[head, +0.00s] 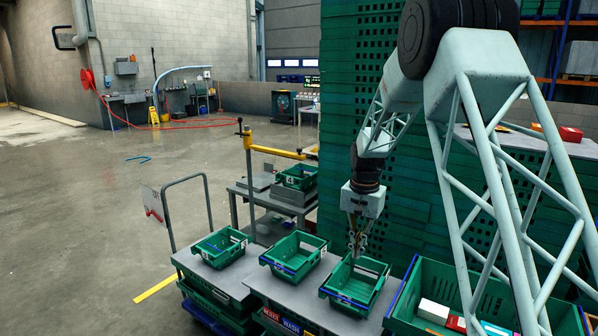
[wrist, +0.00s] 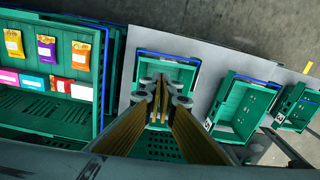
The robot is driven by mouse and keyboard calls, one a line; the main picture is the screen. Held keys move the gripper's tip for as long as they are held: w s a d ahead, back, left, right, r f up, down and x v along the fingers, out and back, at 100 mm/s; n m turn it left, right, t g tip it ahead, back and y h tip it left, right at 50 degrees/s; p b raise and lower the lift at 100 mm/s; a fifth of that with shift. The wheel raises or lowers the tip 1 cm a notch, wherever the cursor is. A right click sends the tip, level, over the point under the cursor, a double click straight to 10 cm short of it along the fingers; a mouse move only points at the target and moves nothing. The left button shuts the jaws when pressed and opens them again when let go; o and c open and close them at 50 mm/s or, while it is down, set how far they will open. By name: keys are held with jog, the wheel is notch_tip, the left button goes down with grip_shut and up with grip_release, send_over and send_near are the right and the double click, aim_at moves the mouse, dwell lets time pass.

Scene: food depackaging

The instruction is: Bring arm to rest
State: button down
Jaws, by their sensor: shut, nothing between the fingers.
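My arm comes in from the upper right of the head view and hangs down over the row of green crates. My gripper (head: 355,252) points down above a small green crate (head: 341,297); its fingers are together with nothing between them. In the wrist view my gripper (wrist: 158,88) also shows shut, with the crate (wrist: 190,66) below and behind it. I cannot tell from the head view exactly how far the fingertips are above the crate's floor.
Two more green crates (head: 293,272) (head: 221,258) stand to the left on the grey table (head: 262,285). A large green crate (head: 413,280) at the right holds several colourful packages (wrist: 47,48). Tall stacked green crates (head: 345,120) rise behind my arm. Open floor lies at the left.

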jog(key=s+d+r+n+t, duration=0.1)
jog(key=s+r+n+t, duration=0.15)
jog(key=s+r, duration=2.35)
jog(key=s+n+b, duration=0.1)
jog(key=s+n, duration=0.2)
jog(key=s, duration=2.9)
jog(key=shift+s+d+f+t+b, duration=0.25)
jog(key=shift+d+t+b, duration=0.1)
jog(key=shift+t, duration=0.1)
